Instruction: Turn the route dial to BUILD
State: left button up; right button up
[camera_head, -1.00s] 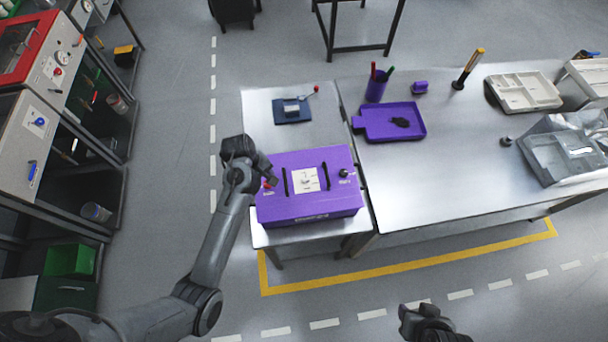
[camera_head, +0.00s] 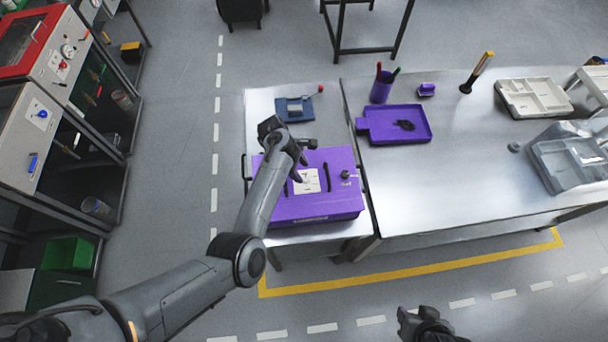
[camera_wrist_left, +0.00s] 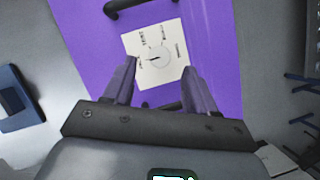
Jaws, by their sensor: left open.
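The route dial's white plate (camera_head: 307,181) is on the top of a purple box (camera_head: 315,208) in the head view. In the left wrist view the plate (camera_wrist_left: 150,40) carries a round pale dial with a small dark mark toward its left and tiny labels I cannot read. My left gripper (camera_head: 300,168) is over the box at the plate's upper left side, partly covering the box. In the wrist view its two fingers (camera_wrist_left: 160,65) are open and empty, spread on either side of the dial and apart from it. My right gripper (camera_head: 425,322) is low at the bottom edge, far from the box.
Black handles (camera_head: 327,177) flank the plate, and a dark knob (camera_head: 345,174) is on its right. A blue fixture (camera_head: 294,108) sits behind the box. A purple tray (camera_head: 380,130) and pen cup (camera_head: 382,88) are on the right-hand table.

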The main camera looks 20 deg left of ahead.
aim_at(306, 178)
pick_arm(q)
jog(key=shift+x, duration=2)
grip_shut()
